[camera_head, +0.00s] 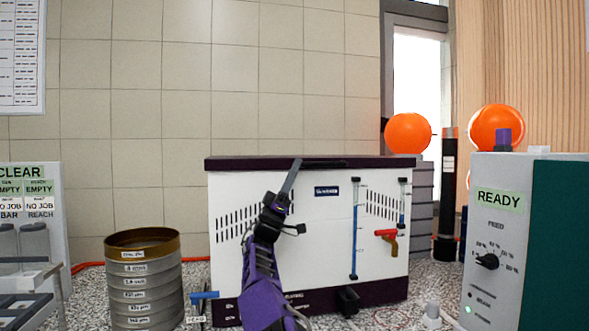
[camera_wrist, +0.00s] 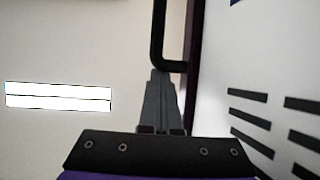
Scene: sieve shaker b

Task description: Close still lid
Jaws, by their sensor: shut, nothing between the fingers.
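The still is a white box (camera_head: 290,260) with dark trim, standing in the middle of the head view. Its dark lid (camera_head: 240,163) lies flat and level across the top, with no gap that I can see. A black handle (camera_head: 340,163) sits at the lid's front edge; it also shows as a bent bar in the wrist view (camera_wrist: 157,35). My gripper (camera_head: 296,165) is shut and empty, pointing up in front of the still. In the wrist view its fingertips (camera_wrist: 161,73) are at the near end of the handle; I cannot tell whether they touch it.
A stack of sieves (camera_head: 145,285) stands left of the still. A control box reading READY (camera_head: 497,245) stands at the right. A red-handled valve (camera_head: 387,238) and a blue vertical tube (camera_head: 355,230) are on the still's front. Wall tiles are behind; the space above the still is clear.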

